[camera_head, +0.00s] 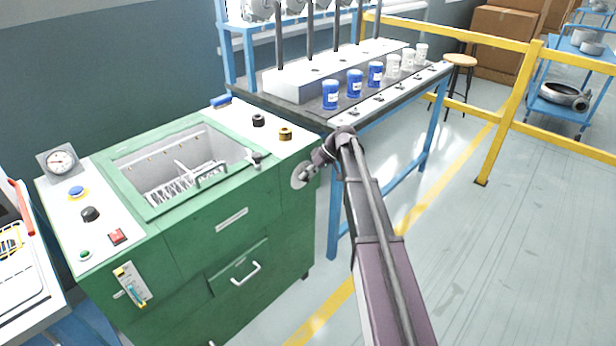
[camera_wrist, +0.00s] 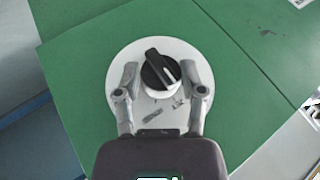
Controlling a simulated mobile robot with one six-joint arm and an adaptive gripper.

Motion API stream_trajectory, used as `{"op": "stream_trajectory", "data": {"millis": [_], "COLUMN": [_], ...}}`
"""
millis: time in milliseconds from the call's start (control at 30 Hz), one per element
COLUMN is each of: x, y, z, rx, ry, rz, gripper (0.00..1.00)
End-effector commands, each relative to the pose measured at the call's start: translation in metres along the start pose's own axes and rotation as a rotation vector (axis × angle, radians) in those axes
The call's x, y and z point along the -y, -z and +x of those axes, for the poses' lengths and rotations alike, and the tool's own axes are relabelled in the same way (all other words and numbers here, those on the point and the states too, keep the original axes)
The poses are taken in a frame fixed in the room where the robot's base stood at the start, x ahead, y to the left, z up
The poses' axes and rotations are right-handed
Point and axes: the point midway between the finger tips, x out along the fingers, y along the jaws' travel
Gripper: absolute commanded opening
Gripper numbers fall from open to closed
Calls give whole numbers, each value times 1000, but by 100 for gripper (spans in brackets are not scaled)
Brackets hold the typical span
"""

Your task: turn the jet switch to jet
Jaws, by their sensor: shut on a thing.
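The jet switch is a black knob (camera_wrist: 155,62) with a white line on its ridge, on a round white plate (camera_wrist: 118,62) fixed to the machine's green panel. Its ridge slants from upper left to lower right in the wrist view, the white line at the lower right. Small grey marks on the plate below the knob are unreadable. My gripper (camera_wrist: 160,70) is shut on the knob, one finger on each side. In the head view my gripper (camera_head: 308,170) is at the right side of the green machine, partly covering the plate (camera_head: 298,177).
The green machine (camera_head: 200,235) has an open basin and knobs on top. A workbench (camera_head: 395,100) with blue and white cups stands close behind my arm. Yellow railing (camera_head: 510,110) is at the right.

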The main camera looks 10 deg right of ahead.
Motion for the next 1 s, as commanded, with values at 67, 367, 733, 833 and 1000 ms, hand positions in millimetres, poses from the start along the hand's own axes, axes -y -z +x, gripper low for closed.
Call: {"op": "stream_trajectory", "data": {"millis": [67, 367, 733, 833, 1000], "x": [-2, -1, 0, 0, 7], "y": [1, 1, 1, 0, -9], "z": [-1, 0, 0, 0, 4], "rx": [-1, -1, 0, 0, 14], "ry": [-4, -3, -2, -2, -17], "rz": [2, 1, 0, 0, 19], "gripper": [4, 86, 86, 86, 86]}}
